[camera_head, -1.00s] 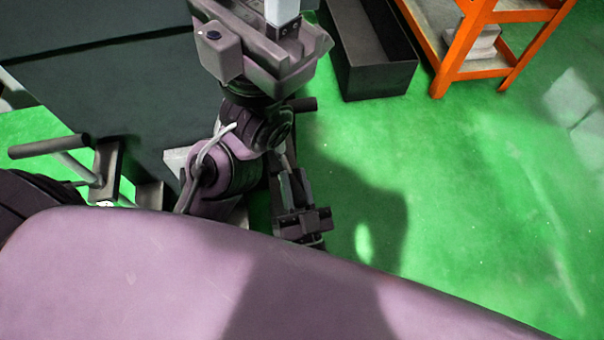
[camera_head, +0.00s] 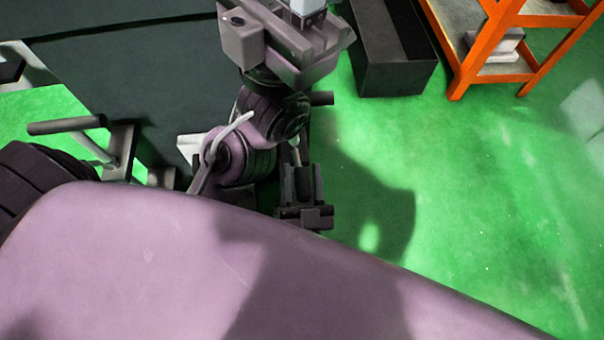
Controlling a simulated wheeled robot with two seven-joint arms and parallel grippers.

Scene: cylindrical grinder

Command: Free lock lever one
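My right gripper (camera_head: 287,48) is at the top centre, above my purple and black wrist joint. A light grey finger piece (camera_head: 305,8) rises from it and is cut by the top edge. The fingertips are out of view, so I cannot tell whether it is open or shut, and nothing held is visible. A dark bar handle (camera_head: 67,125) on a lighter rod and bracket (camera_head: 119,152) shows at the left. Another dark rod end (camera_head: 321,98) sticks out behind my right arm. I cannot tell which, if either, is lock lever one. My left gripper is not in view.
A dark machine panel (camera_head: 140,75) fills the upper left. A black open bin (camera_head: 398,75) stands on the green floor beside an orange rack (camera_head: 490,45) with a grey block. The green floor (camera_head: 490,190) at right is clear. My own purple surface covers the foreground.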

